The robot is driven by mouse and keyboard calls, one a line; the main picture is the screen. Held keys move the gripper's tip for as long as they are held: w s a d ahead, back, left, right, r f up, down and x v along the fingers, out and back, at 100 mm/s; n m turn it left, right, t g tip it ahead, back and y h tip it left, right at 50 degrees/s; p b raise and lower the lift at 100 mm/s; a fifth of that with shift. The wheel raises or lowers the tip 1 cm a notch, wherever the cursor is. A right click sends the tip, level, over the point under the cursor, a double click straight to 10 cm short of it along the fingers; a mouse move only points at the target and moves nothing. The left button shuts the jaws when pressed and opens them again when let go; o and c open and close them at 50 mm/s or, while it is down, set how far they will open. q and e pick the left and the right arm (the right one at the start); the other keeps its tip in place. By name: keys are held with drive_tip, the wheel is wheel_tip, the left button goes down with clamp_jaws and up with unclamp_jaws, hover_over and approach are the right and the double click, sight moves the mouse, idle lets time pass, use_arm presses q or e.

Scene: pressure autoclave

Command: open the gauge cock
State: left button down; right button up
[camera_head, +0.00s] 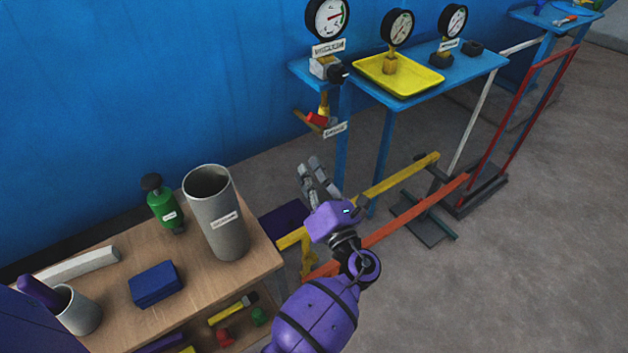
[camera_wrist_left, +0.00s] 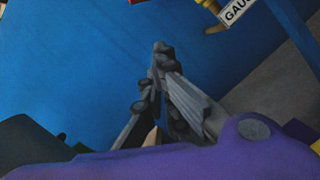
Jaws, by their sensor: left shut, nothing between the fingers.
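In the left wrist view, part of a yellowish fitting (camera_wrist_left: 214,29) and a label (camera_wrist_left: 237,11) starting "GAU" show at the top edge. My left gripper (camera_head: 310,163) is shut and empty, fingers pointing up, below the cock and apart from it. The closed fingertips also show in the left wrist view (camera_wrist_left: 161,50). My right gripper is out of view.
A pressure gauge (camera_head: 327,18) with a black knob (camera_head: 338,74) sits above the cock. A blue table (camera_head: 478,64) with a yellow tray (camera_head: 398,92) stands to the right. Yellow (camera_head: 400,178) and orange (camera_head: 418,210) bars run low beside my gripper. A wooden bench (camera_head: 110,305) holds a grey cylinder (camera_head: 218,215).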

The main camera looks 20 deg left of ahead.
sight(323, 120)
use_arm(q)
drive_tip(key=w+a+r+p, duration=0.1)
drive_tip(key=w+r, duration=0.3)
drive_tip(key=w, duration=0.1)
drive_tip(key=shift+a, duration=0.4)
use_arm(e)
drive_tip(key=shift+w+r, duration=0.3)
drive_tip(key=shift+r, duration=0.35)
use_arm(q)
drive_tip(key=shift+w+r, duration=0.1)
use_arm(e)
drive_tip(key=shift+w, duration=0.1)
